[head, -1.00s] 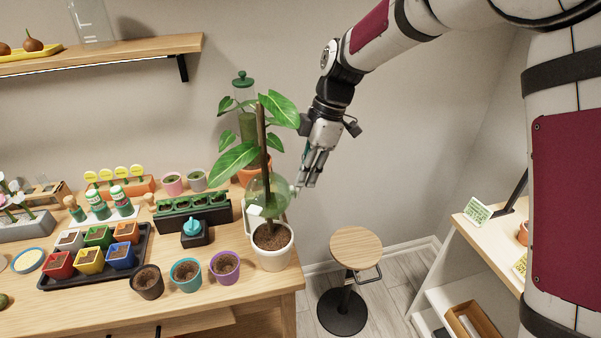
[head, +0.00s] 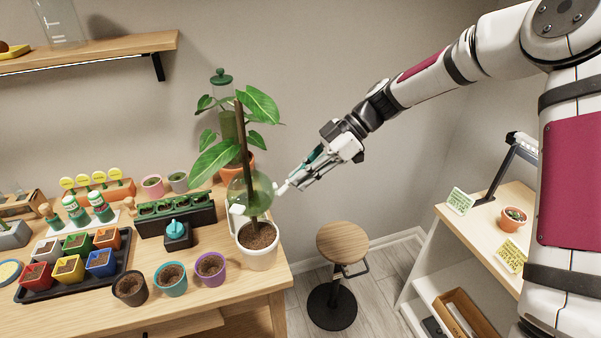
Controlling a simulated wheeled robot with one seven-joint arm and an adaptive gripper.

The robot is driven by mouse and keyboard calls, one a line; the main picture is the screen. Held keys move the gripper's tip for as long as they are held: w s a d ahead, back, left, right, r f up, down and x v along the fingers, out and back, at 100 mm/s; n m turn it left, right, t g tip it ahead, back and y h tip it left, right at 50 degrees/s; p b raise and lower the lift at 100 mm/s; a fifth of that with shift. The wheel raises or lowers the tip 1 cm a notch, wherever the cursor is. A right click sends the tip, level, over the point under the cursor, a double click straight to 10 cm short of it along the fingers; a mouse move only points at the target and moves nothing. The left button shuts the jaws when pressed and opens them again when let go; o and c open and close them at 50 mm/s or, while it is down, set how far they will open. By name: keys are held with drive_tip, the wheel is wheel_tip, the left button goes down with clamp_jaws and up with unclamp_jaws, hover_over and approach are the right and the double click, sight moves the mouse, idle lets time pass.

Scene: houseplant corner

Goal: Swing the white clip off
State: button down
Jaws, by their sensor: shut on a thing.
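A tall leafy plant (head: 240,140) stands in a white pot (head: 258,257) at the table's right corner. A clear greenish globe (head: 250,192) sits around its stem above the soil. The small white clip (head: 281,190) shows at the globe's right side. My gripper (head: 287,187) comes in from the right, tilted down to the left, and is shut on the clip. The fingertips are small in view, and I cannot tell whether the clip still touches the globe. Another white piece (head: 237,209) shows at the globe's lower left.
Purple (head: 210,268), teal (head: 171,278) and black (head: 130,288) pots stand left of the white pot. A green-lidded jar (head: 225,110) is behind the plant. A stool (head: 342,243) stands right of the table.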

idle(0.4)
drive_tip(key=c, duration=1.6)
unclamp_jaws()
drive_tip(key=v, duration=1.2)
